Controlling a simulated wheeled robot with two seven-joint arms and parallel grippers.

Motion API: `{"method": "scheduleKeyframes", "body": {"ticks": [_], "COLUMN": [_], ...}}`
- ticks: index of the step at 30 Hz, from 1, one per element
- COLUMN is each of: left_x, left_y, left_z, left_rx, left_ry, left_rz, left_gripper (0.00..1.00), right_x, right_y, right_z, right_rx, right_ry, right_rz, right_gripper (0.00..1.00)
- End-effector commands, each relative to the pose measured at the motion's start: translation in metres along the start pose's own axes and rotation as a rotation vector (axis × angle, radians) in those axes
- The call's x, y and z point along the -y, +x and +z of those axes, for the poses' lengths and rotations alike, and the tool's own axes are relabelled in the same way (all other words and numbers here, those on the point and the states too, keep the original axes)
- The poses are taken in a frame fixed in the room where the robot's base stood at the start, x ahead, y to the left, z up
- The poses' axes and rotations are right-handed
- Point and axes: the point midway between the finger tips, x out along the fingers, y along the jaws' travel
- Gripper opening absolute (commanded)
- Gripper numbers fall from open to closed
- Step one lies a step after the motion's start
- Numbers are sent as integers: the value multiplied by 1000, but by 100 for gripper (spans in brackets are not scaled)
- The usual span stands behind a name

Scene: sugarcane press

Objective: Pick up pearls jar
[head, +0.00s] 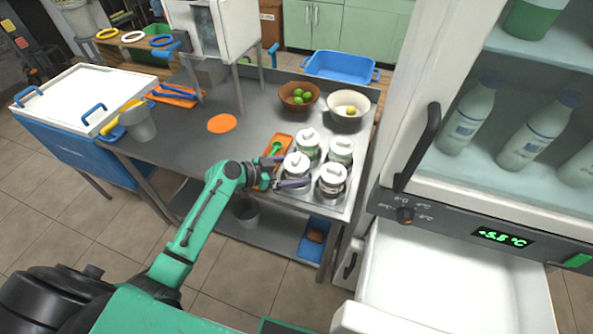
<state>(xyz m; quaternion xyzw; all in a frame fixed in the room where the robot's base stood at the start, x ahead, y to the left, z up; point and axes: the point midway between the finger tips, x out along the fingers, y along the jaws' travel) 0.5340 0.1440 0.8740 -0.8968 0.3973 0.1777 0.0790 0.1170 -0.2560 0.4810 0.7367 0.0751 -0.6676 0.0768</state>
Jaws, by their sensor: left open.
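Several lidded jars stand close together at the right end of the steel table (185,150): a front-left jar (296,170), a front-right jar (331,183), a back-left jar (308,148) and a back-right jar (340,153). All have white lids. I cannot tell which holds pearls. My left gripper (286,172) is open beside the front-left jar, its fingers pointing right toward it. Whether they touch it is unclear. My right gripper is not in view.
Behind the jars are a brown bowl of limes (299,97) and a cream bowl (347,110). An orange tray with a green spoon (275,148) lies left of the jars. A fridge (490,215) with an open white drawer (450,285) stands right. The table's middle is mostly clear.

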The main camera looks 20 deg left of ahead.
Motion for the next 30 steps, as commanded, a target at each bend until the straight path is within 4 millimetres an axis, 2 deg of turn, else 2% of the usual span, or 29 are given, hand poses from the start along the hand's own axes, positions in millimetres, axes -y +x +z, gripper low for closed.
{"method": "scheduleKeyframes", "body": {"ticks": [3,7,8,9,14,15,16,25,30], "left_x": [0,0,0,0,0,0,0,1,0], "left_y": [8,8,8,8,8,8,8,6,-3], "left_z": [0,1,1,1,1,1,0,-5,-26], "left_rx": [0,1,1,1,1,1,-2,-2,-3], "left_ry": [0,0,0,0,0,0,1,2,5], "left_rz": [1,0,0,0,0,0,-1,-1,-1], "left_gripper": [100,100,96,81,20,4,1,1,1], "right_x": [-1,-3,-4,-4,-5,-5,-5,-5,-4], "right_y": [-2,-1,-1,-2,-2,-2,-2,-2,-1], "right_z": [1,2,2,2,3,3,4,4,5], "right_rx": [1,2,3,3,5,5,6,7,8], "right_ry": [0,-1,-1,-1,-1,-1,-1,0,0], "right_rz": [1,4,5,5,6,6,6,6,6], "right_gripper": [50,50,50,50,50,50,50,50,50]}}
